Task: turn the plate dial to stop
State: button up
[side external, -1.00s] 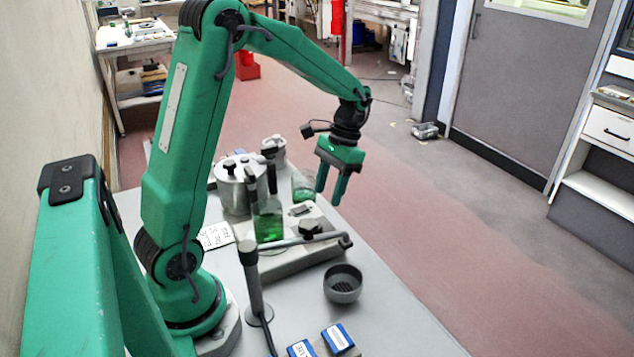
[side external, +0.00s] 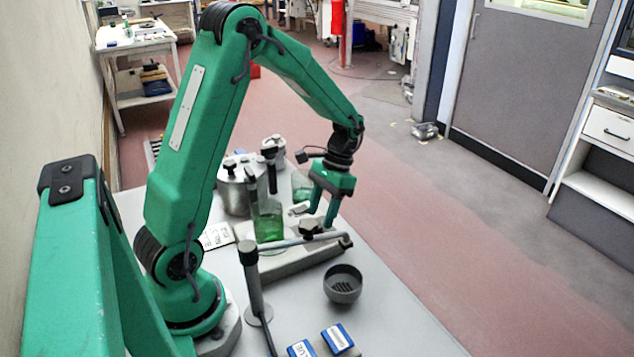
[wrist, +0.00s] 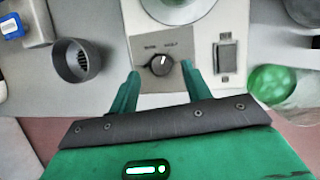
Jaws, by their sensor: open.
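The plate dial (wrist: 160,64) is a round black knob on a grey panel in the wrist view. Its white pointer line points roughly up, between two small labels too blurred to read surely. The dial sits on the front of a pale plate unit (wrist: 205,45), whose base also shows in the side view (side external: 285,264). My gripper (wrist: 160,72) is open, with one green finger on each side of the dial and a gap showing at both. In the side view my gripper (side external: 324,217) reaches down over the unit's right end, close by a black knob (side external: 309,227).
A rocker switch (wrist: 227,55) is right of the dial. A grey slotted cup (wrist: 76,60) stands left. In the side view, a stand (side external: 254,285) with a horizontal rod, a green-liquid flask (side external: 268,225), a metal pot (side external: 232,190) and blue-topped boxes (side external: 337,338) are nearby.

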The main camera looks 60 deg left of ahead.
jog(key=shift+x, duration=1.35)
jog(key=c, duration=1)
